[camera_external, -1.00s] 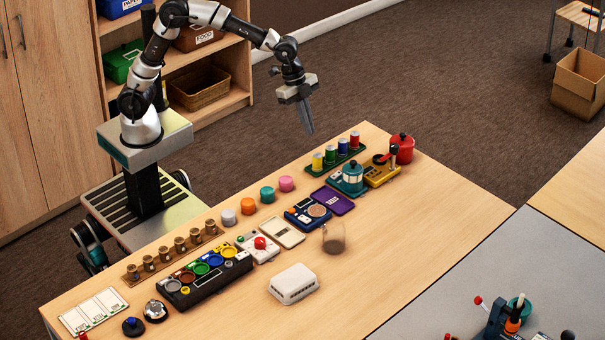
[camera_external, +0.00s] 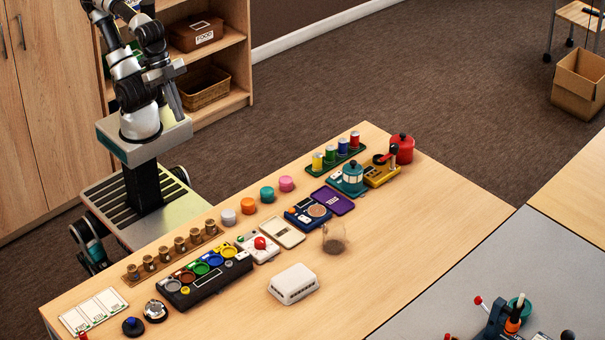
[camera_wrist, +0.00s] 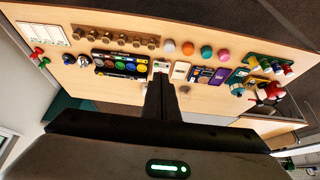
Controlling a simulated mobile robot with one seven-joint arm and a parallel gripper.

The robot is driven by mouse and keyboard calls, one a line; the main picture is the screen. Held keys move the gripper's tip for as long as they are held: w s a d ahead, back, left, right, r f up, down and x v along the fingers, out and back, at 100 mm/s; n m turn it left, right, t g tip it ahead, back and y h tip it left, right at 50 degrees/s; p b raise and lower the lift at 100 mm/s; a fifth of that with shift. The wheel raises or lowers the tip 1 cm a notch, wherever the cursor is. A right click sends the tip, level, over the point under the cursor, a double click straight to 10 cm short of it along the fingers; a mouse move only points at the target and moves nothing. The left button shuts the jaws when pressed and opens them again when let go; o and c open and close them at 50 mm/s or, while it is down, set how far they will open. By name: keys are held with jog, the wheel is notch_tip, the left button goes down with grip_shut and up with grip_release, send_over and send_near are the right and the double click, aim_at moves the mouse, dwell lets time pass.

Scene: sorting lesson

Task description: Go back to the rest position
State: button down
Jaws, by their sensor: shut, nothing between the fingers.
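My arm is folded up over its base at the upper left of the outside view. My gripper (camera_external: 174,99) hangs in front of the arm, pointing down, above and behind the wooden table (camera_external: 370,270). Its fingers are together and hold nothing. In the wrist view the shut fingers (camera_wrist: 160,90) show as a dark shape in the middle, with the table (camera_wrist: 130,92) and its objects beyond them. The gripper touches nothing on the table.
A shelf with a wicker basket (camera_external: 205,87) stands close behind my arm.

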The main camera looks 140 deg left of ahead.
notch_tip(320, 180, up, 18)
jog(key=p, duration=1.5)
jog(key=shift+f+p, duration=0.25)
jog(key=shift+p, duration=0.1)
jog(key=shift+w, duration=0.1)
notch_tip(320, 180, down, 29)
jog(key=b, duration=2.8)
jog(key=shift+r+b, duration=0.2)
jog(key=shift+b, duration=0.1)
